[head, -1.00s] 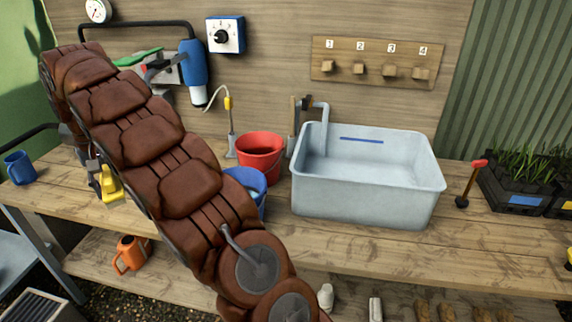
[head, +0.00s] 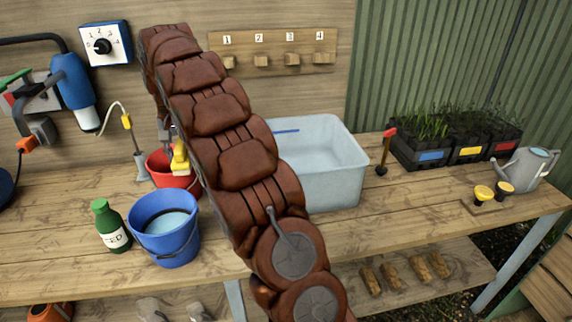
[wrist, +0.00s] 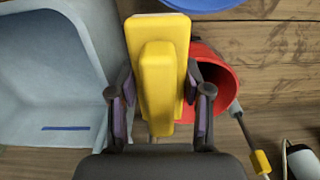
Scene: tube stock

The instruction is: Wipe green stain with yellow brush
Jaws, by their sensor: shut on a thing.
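My gripper (wrist: 160,98) is shut on the yellow brush (wrist: 160,65), with one finger on each side of its handle. In the head view the brush (head: 180,158) shows in front of the red bucket, beside my arm, which hides most of the gripper. In the wrist view the brush is over the bench, between the sink and the red bucket. Its wide block points to the top of the picture, with a pale edge there. I see no green stain in either view; my arm covers part of the bench and the sink.
A red bucket (head: 172,182), a blue bucket (head: 150,215) with pale liquid and a green bottle (head: 108,226) stand left of my arm. The grey sink (head: 335,180) is behind it. Planters (head: 425,155) and a watering can (head: 530,168) stand right.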

